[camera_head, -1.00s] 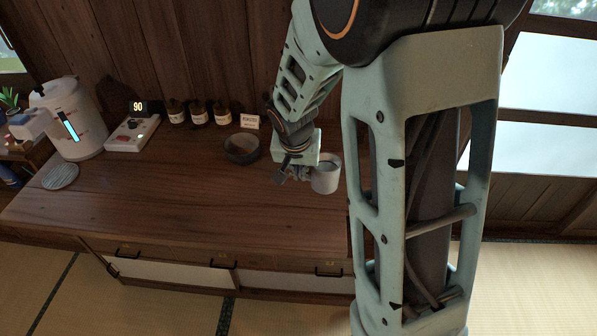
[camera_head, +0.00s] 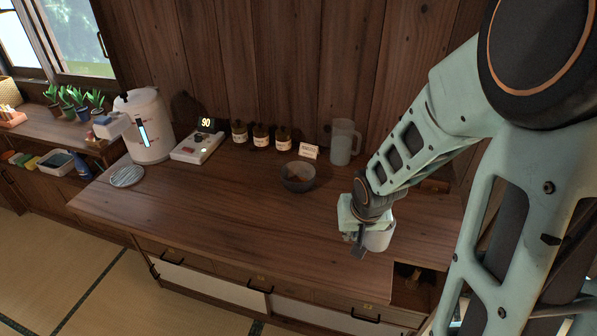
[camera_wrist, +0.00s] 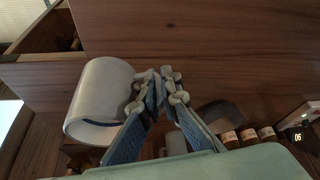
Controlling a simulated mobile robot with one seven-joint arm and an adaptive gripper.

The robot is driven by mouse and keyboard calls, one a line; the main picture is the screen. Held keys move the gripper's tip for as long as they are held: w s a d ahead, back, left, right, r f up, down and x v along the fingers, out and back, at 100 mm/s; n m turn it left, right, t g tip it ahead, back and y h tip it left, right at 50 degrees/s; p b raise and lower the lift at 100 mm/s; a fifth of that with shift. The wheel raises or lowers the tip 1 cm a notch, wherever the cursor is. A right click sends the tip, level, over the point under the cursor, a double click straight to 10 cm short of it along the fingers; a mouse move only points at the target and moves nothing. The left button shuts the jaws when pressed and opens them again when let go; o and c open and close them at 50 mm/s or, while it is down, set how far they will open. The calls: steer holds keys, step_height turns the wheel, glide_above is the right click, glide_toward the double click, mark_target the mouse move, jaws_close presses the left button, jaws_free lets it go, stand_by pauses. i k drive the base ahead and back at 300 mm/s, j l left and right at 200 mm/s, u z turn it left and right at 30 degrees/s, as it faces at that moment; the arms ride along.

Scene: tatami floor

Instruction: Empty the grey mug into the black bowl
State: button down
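The grey mug (camera_head: 379,237) is off to the right of the black bowl, near the front right of the counter. My gripper (camera_head: 358,238) is at the mug's left side. In the wrist view my gripper (camera_wrist: 160,85) has its fingers together on the handle of the mug (camera_wrist: 98,100). The mug looks roughly upright; its contents are hidden, and any gap beneath it is hard to judge. The black bowl (camera_head: 298,183) stands on the counter, with something brownish inside. In the wrist view the bowl (camera_wrist: 219,115) shows beyond the fingers.
A clear pitcher (camera_head: 345,142) stands behind the bowl, near my arm. A small sign (camera_head: 309,151), several brown bottles (camera_head: 260,137), a scale reading 90 (camera_head: 197,146) and a white dispenser (camera_head: 146,125) line the back. A round grey coaster (camera_head: 127,176) lies left. The front middle counter (camera_head: 220,220) is clear.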

mark_target(297, 177)
steer(key=i+j+z, duration=0.15)
steer(key=j, duration=0.2)
steer(key=i+j+z, duration=0.15)
steer(key=j, duration=0.2)
steer(key=i+j+z, duration=0.15)
steer(key=j, duration=0.25)
steer(key=j+z, duration=0.15)
steer(key=j, duration=0.2)
steer(key=i, duration=0.05)
